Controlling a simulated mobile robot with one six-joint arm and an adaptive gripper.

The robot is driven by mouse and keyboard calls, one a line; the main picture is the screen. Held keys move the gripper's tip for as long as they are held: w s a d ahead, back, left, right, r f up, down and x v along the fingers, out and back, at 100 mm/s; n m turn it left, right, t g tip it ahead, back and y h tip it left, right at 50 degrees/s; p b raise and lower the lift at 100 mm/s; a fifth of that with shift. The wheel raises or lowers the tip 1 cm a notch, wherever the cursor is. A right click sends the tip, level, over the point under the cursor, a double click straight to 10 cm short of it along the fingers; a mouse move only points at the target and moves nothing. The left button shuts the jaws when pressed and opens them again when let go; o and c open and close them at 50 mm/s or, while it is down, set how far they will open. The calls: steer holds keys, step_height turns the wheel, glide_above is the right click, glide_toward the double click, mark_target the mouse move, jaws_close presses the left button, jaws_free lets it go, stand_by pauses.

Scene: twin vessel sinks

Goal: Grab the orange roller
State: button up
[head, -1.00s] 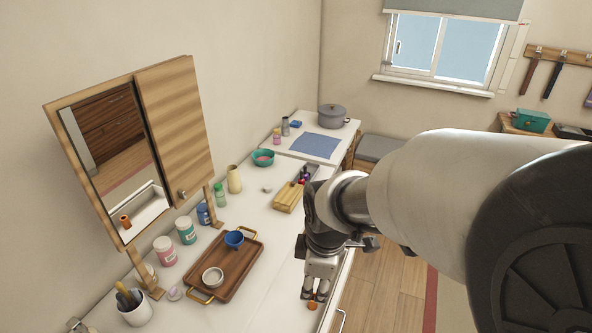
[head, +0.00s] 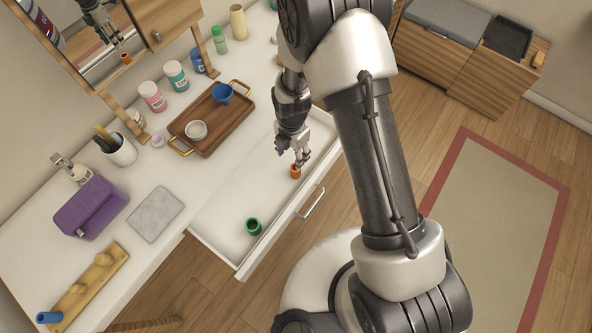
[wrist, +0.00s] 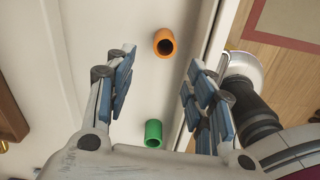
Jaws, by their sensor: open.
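The orange roller (head: 296,171) lies in the open white drawer, near its front right side. In the wrist view the orange roller (wrist: 165,42) shows its dark hollow end, just beyond and between the fingertips. My gripper (head: 301,158) is just over the roller in the head view and partly overlaps it. In the wrist view my gripper (wrist: 161,62) has its blue-padded fingers spread wide, with nothing held between them. The exact height above the roller cannot be told.
A green roller (head: 254,226) lies in the same drawer (head: 225,212). The drawer front with its handle (head: 311,203) borders the space. A wooden tray (head: 212,125) with a blue cup and a white bowl stands on the counter behind.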

steer(key=f+b, duration=0.1)
steer(key=f, duration=0.2)
steer(key=f+b, duration=0.1)
steer(key=f, duration=0.2)
steer(key=d+f+b, duration=0.1)
steer(key=f, duration=0.2)
steer(key=shift+f, duration=0.8)
steer(key=shift+r, duration=0.1)
steer(key=c, duration=0.8)
